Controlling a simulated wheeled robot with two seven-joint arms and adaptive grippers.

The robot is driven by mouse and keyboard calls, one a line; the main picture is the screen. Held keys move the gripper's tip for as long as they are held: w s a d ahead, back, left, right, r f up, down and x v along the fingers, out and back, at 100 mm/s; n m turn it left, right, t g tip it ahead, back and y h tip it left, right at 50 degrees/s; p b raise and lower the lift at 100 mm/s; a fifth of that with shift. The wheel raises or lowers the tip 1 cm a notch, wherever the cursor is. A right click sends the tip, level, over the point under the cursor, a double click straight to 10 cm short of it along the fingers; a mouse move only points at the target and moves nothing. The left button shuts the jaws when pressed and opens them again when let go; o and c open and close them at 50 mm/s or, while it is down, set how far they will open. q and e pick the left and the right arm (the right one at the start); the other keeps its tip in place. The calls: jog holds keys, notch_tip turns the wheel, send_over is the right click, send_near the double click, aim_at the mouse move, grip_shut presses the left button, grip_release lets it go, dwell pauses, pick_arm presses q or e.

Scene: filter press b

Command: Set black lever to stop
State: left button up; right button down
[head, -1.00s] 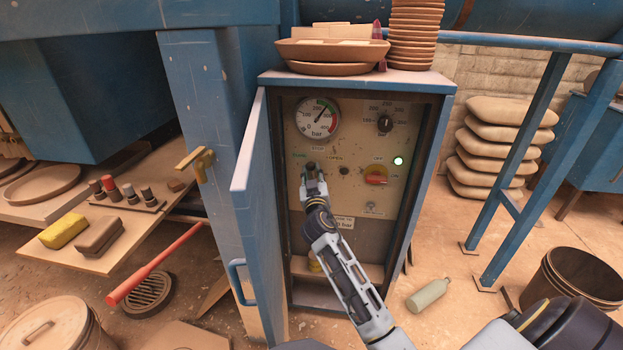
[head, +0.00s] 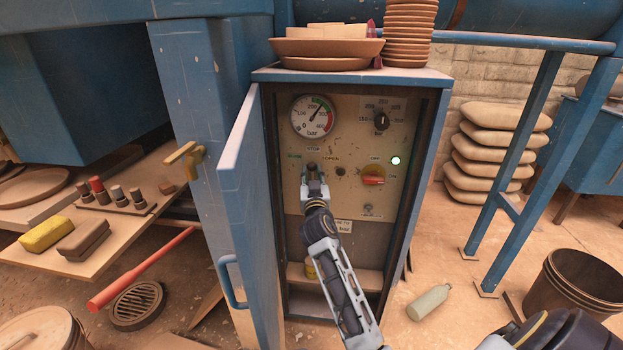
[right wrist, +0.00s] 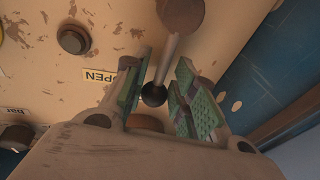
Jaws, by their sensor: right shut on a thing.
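The black lever (right wrist: 165,60) is on the beige control panel (head: 350,205) inside the open blue cabinet. In the right wrist view it runs from a round hub to a black ball end. My right gripper (head: 312,180) is at the lever, and its green pads are on either side of the lever near the ball in the right wrist view (right wrist: 155,95). It is shut on the lever. In the head view the gripper hides most of the lever. A STOP label (head: 313,149) sits above it and an OPEN label (head: 332,158) to its right. My left gripper is not in view.
A pressure gauge (head: 314,116) and a dial (head: 381,121) are higher on the panel. The open cabinet door (head: 243,190) stands close to the left of my right forearm.

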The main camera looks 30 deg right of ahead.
dwell(0.3)
jog(key=c, duration=1.1)
grip_release()
jog(key=shift+c, duration=0.2)
